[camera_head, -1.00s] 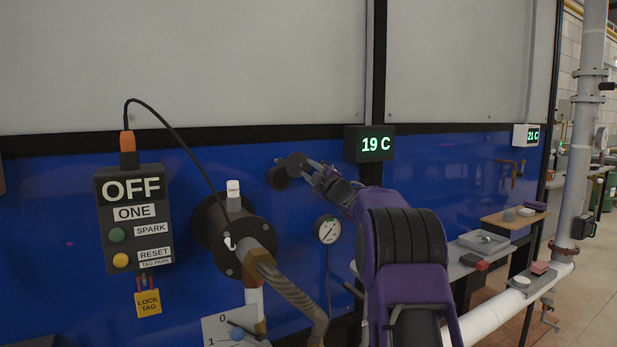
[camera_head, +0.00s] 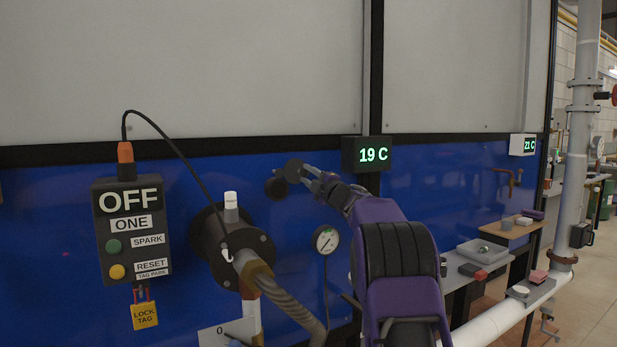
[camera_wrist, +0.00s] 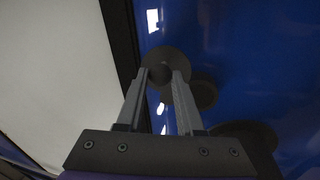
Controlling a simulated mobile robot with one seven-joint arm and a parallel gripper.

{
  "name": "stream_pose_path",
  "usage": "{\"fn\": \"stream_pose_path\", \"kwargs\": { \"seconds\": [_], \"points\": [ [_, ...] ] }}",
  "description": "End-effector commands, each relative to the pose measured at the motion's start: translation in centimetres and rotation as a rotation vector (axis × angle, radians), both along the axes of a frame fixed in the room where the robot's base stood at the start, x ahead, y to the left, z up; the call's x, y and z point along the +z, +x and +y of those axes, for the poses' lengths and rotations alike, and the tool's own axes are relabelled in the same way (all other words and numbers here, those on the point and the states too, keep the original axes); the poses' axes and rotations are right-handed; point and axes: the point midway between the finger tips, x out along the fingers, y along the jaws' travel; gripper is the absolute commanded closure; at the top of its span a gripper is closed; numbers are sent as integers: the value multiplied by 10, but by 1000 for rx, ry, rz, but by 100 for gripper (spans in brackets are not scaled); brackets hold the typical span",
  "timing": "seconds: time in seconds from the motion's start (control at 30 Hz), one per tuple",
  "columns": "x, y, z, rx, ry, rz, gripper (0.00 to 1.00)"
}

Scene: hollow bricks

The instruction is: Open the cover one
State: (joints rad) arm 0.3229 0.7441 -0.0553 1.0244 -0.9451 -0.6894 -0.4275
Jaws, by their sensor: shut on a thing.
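A round dark cover (camera_head: 293,170) is at the blue panel, left of the 19 C display. In the wrist view the cover (camera_wrist: 165,54) is a grey-black disc between my fingertips. A second dark round piece (camera_head: 276,187) sits just below and left of it; it also shows in the wrist view (camera_wrist: 204,94), partly behind a finger. My gripper (camera_head: 304,174) reaches in from the right and is shut on the cover. In the wrist view my gripper's two fingers (camera_wrist: 162,76) stand either side of its middle. No label is readable on it.
A flanged burner (camera_head: 238,246) with a hose is below left. A control box (camera_head: 130,232) reading OFF and ONE hangs further left, its cable arching over. A pressure gauge (camera_head: 326,240) is just below my gripper. Shelves with trays (camera_head: 483,250) and a white pipe are at the right.

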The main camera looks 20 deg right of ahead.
Motion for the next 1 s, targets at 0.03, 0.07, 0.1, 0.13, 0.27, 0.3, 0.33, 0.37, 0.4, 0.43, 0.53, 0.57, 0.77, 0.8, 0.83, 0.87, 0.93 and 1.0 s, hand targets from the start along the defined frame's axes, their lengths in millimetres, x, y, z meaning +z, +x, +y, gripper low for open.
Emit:
{"fn": "stream_pose_path", "kwargs": {
  "seconds": [0.03,0.07,0.1,0.13,0.27,0.3,0.33,0.37,0.4,0.43,0.53,0.57,0.77,0.8,0.83,0.87,0.93,1.0],
  "points": [
    [1,0,1,1,1,-1,60],
    [1,0,1,1,1,-1,55],
    [1,0,1,1,1,-1,48],
    [1,0,1,1,1,-1,42],
    [0,0,0,1,1,-1,34],
    [0,0,0,0,1,-1,34],
    [0,0,0,0,1,-1,34],
    [0,0,0,0,1,-1,34],
    [0,0,0,0,1,0,34],
    [0,0,0,0,1,0,34],
    [0,-2,0,0,1,0,34],
    [0,-3,-1,0,1,-1,34],
    [-6,-25,-5,-1,2,0,34],
    [-7,-31,-6,-2,2,1,34],
    [-8,-37,-8,-2,1,1,34],
    [-9,-42,-9,-2,1,1,34],
    [-12,-55,-11,-2,2,0,34],
    [-14,-68,-14,-2,2,1,34]
  ]
}}
